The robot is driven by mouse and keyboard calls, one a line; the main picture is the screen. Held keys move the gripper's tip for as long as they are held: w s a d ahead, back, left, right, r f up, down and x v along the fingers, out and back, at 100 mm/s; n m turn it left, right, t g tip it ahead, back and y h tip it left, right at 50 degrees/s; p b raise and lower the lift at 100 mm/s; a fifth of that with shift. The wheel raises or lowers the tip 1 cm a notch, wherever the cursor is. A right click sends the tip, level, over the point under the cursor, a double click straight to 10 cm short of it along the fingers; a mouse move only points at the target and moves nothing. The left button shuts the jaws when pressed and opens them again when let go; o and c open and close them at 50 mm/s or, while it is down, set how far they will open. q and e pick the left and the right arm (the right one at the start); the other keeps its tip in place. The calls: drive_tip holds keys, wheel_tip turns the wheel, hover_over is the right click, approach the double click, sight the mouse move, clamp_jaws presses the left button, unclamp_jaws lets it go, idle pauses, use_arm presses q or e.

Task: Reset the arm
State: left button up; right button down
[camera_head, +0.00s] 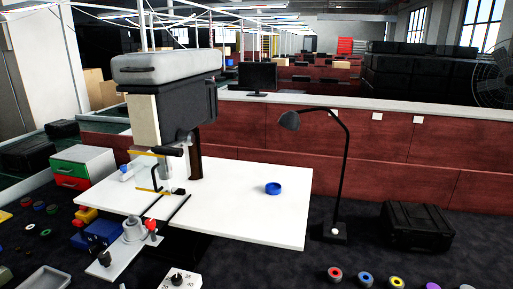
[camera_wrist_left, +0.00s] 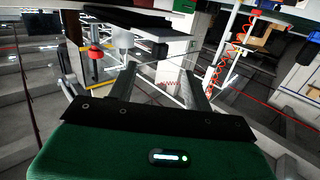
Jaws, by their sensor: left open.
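My left gripper (camera_wrist_left: 158,76) shows in the left wrist view, with its two grey fingers apart and nothing seen between them. My right gripper is in neither view.
A grey machine (camera_head: 170,92) stands over the white table (camera_head: 235,215). A black lamp (camera_head: 345,150) and black case (camera_head: 415,228) stand to the right. Several coloured rings, including a red one (camera_head: 335,273), lie in front.

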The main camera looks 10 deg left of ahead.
use_arm(q)
drive_tip(key=s+d+f+m+g+h, duration=0.5)
drive_tip(key=s+d+f+h, duration=0.15)
drive_tip(key=s+d, duration=0.35)
drive_tip(key=s+d+f+m+g+h, duration=0.5)
drive_tip(key=s+d+f, duration=0.2)
drive_tip(key=s+d, duration=0.3)
wheel_tip(320, 180, down, 31)
drive_tip(key=s+g, duration=0.1)
drive_tip(key=s+a+f, duration=0.1)
drive_tip(key=s+f, duration=0.8)
drive_tip(key=s+a+f+g, duration=0.1)
drive_tip(key=s+a+f, duration=0.1)
drive_tip(key=s+f, duration=0.7)
drive_tip(key=shift+s+a+f+y, duration=0.25)
drive_tip(key=shift+s+y, duration=0.1)
drive_tip(key=shift+s, duration=0.1)
